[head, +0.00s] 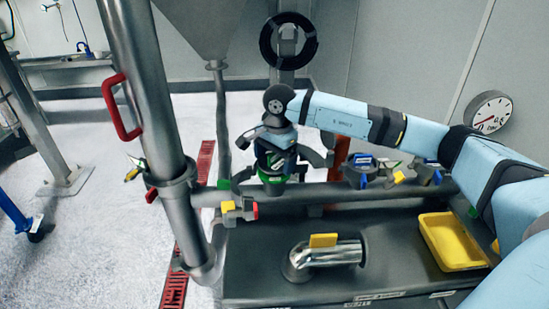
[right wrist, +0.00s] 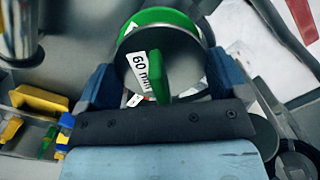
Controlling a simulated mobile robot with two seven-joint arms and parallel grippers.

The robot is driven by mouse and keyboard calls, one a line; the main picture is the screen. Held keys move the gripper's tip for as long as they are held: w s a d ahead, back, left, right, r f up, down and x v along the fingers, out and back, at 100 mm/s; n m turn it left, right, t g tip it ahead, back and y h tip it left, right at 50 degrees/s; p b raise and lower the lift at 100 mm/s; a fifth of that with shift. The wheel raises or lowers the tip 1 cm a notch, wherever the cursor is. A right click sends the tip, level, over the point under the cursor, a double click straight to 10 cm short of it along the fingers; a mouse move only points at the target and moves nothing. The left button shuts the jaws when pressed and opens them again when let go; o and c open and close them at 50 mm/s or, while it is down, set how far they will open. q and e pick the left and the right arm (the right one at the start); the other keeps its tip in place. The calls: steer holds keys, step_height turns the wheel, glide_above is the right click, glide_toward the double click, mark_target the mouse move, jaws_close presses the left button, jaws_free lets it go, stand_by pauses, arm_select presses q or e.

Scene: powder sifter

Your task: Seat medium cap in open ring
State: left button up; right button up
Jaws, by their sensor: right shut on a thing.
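My right gripper (head: 273,170) reaches down from the right-hand arm at the middle of the head view. It is shut on the green-and-grey cap (head: 272,179) just above the horizontal pipe. In the right wrist view the cap shows as a round grey face with a green rim (right wrist: 160,17) and a green tab (right wrist: 157,75) beside a "60 mm" label. My right gripper's blue fingers (right wrist: 162,80) stand on either side of the tab. The gripper hides most of what is under the cap, so I cannot tell whether it touches a ring. My left gripper is not in view.
A horizontal pipe (head: 330,193) runs over the dark bench, with blue-handled clamps (head: 362,168) at its right. A shiny elbow (head: 330,255) with a yellow tag and a yellow tray (head: 452,240) are in front. A thick steel column (head: 150,90) with a red handle stands left.

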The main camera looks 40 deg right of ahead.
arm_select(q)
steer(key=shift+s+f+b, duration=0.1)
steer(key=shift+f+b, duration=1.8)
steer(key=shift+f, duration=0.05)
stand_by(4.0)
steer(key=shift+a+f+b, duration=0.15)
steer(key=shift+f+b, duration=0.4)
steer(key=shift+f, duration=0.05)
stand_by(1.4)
